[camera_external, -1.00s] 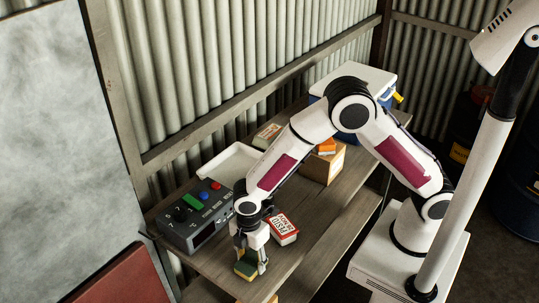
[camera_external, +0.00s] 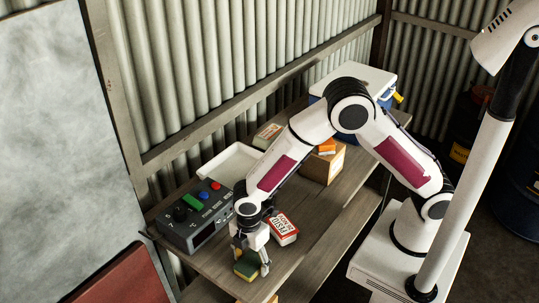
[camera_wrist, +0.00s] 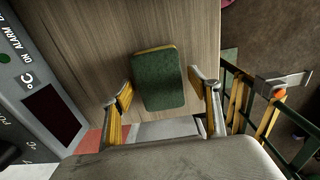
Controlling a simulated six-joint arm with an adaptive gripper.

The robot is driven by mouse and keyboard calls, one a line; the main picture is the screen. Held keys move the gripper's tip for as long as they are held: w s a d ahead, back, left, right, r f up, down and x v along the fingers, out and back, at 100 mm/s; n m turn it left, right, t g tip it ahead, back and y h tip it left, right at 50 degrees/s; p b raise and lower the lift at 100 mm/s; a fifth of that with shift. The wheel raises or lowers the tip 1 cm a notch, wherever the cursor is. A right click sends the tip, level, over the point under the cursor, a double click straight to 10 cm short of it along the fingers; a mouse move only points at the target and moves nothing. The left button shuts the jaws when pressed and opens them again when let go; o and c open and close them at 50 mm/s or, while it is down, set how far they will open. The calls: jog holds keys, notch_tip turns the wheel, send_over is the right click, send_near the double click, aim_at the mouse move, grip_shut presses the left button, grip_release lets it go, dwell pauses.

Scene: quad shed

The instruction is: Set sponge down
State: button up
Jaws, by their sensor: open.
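The sponge (camera_external: 247,264) is yellow with a dark green face and lies near the front left end of the wooden shelf (camera_external: 300,236). In the wrist view the sponge (camera_wrist: 158,80) shows its green side, with a thin yellow edge at the top, on the wood. My gripper (camera_external: 252,267) is directly over it, pointing down. In the wrist view the gripper's fingers (camera_wrist: 161,95) stand apart on either side of the sponge, with a gap visible at each side.
A grey control box (camera_external: 193,215) with coloured buttons stands close on the left. A red and white packet (camera_external: 284,229) lies just behind my gripper. A white tray (camera_external: 230,163), a cardboard box (camera_external: 322,165) and a cooler (camera_external: 368,76) stand further back. The shelf's front edge is near.

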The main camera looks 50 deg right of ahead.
aim_at(251, 261)
notch_tip(251, 261, up, 12)
jog(key=shift+r, duration=0.15)
dwell(0.7)
jog(key=shift+d, duration=0.1)
dwell(0.6)
jog(key=s+d+r+m+t+y, duration=0.1)
jog(key=s+d+r+m+t, duration=0.15)
jog(key=d+r+m, duration=0.95)
jog(key=s+d+r+m+t, duration=0.1)
jog(key=s+d+r+m, duration=0.1)
jog(key=s+d, duration=0.4)
jog(key=s+d+r+m+t+h, duration=0.1)
jog(key=s+d+r+m+t, duration=0.1)
jog(key=s+d, duration=0.5)
jog(key=shift+d+r+m, duration=0.7)
jog(key=shift+d+m, duration=0.3)
jog(key=shift+d, duration=2.4)
